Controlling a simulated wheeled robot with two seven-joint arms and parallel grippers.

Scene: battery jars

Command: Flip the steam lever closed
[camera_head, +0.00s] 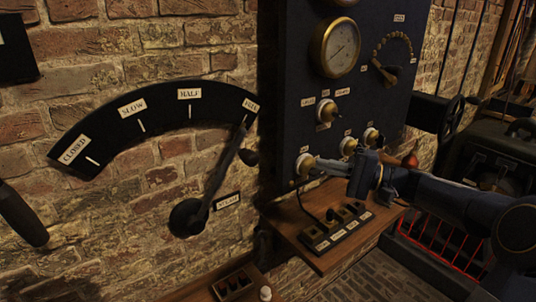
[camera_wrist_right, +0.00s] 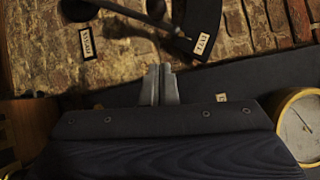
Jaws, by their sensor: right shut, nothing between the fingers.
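The steam lever (camera_head: 220,172) is a dark arm on a round pivot on the brick wall. Its tip points up and right to the FULL mark of a black curved scale (camera_head: 155,112). The scale reads CLOSED, SLOW, HALF, FULL from left to right. A dark knob (camera_head: 249,157) shows beside the lever. My right gripper (camera_head: 322,167) is in front of the dark panel, right of the lever and apart from it. In the wrist view its fingers (camera_wrist_right: 160,84) are together and empty, with part of the lever (camera_wrist_right: 140,14) beyond. My left gripper is not seen.
The dark panel (camera_head: 290,105) carries a brass gauge (camera_head: 341,47) and several knobs close to my right gripper. A wooden shelf (camera_head: 290,222) with a labelled switch strip juts out below. A dark rounded object (camera_head: 20,215) is at the left edge.

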